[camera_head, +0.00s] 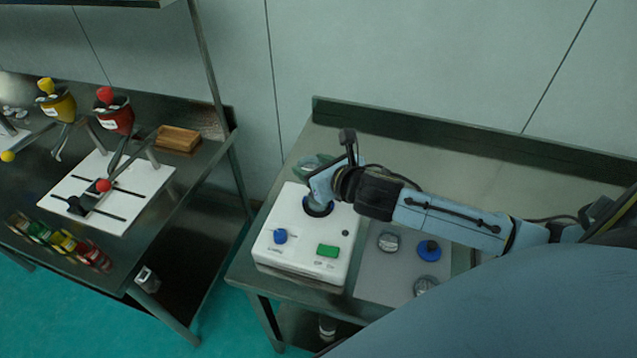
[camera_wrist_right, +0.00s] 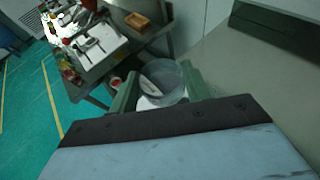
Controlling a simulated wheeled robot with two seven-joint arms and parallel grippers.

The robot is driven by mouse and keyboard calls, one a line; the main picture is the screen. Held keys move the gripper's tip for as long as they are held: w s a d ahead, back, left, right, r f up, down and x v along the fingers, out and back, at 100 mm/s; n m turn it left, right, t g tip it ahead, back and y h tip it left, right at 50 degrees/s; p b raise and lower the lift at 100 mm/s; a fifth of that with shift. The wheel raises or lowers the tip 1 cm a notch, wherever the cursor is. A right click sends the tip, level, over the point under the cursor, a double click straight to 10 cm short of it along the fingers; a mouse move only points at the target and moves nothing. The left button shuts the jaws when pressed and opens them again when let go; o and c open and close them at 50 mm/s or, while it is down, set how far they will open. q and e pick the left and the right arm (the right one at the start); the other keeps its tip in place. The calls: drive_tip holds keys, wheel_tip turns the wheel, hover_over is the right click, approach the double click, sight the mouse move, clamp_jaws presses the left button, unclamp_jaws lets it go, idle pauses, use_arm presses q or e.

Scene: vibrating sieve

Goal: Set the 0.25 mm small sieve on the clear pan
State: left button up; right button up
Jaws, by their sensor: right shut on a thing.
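My right gripper (camera_head: 318,200) is over the round dark seat on top of the white sieve shaker. In the right wrist view its two green fingers (camera_wrist_right: 160,92) are shut on a round, clear-walled piece (camera_wrist_right: 165,75), apparently the small sieve; no size marking is readable. The gripper hides most of this piece in the head view, and I cannot tell whether it touches anything below. I cannot make out the clear pan for certain under the gripper. My left gripper is not in view.
The white shaker (camera_head: 300,262) has a blue knob and a green switch. Right of it, a grey mat (camera_head: 380,283) holds a clear round piece (camera_head: 388,242), a blue-topped one (camera_head: 429,250) and another clear one (camera_head: 425,286).

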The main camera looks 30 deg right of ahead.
drive_tip(key=shift+d+r+p, duration=0.2)
drive_tip(key=shift+d+p, duration=0.05)
drive_tip(key=shift+d, duration=0.2)
drive_tip(key=shift+d+r+p, duration=0.2)
drive_tip(key=shift+d+p, duration=0.05)
drive_tip(key=shift+d, duration=0.2)
drive_tip(key=shift+d+f, duration=0.15)
drive_tip(key=shift+f, duration=0.1)
wheel_tip(320, 180, down, 10)
drive_tip(key=shift+r+b, duration=0.15)
drive_tip(key=shift+b, duration=0.3)
drive_tip(key=o, duration=1)
drive_tip(key=v, duration=1.2)
